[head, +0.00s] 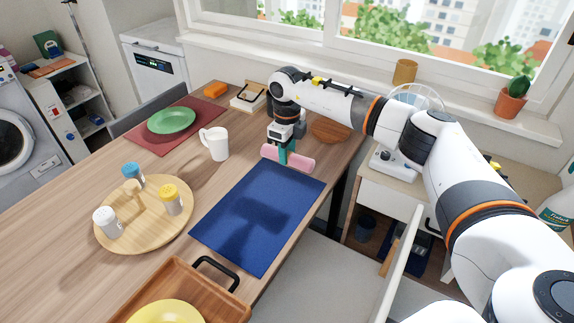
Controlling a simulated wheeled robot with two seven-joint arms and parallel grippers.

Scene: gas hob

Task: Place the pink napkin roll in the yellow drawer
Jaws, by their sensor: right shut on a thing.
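The pink napkin roll (301,164) is at the far end of the blue placemat (240,250) on the wooden table. My right gripper (287,158) reaches in from the right and points down, its teal fingers shut around the middle of the roll. Part of the roll is hidden behind the fingers. I cannot tell whether the roll touches the table or hangs just above it. I see no drawer that is clearly yellow. My left gripper is not in view.
A white mug (216,143) stands left of the roll. A round board (120,230) holds several shakers. A wooden tray (235,304) is at the front. Right of the table stands a white-fronted cabinet (388,203), with a white upright panel (402,262) before it.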

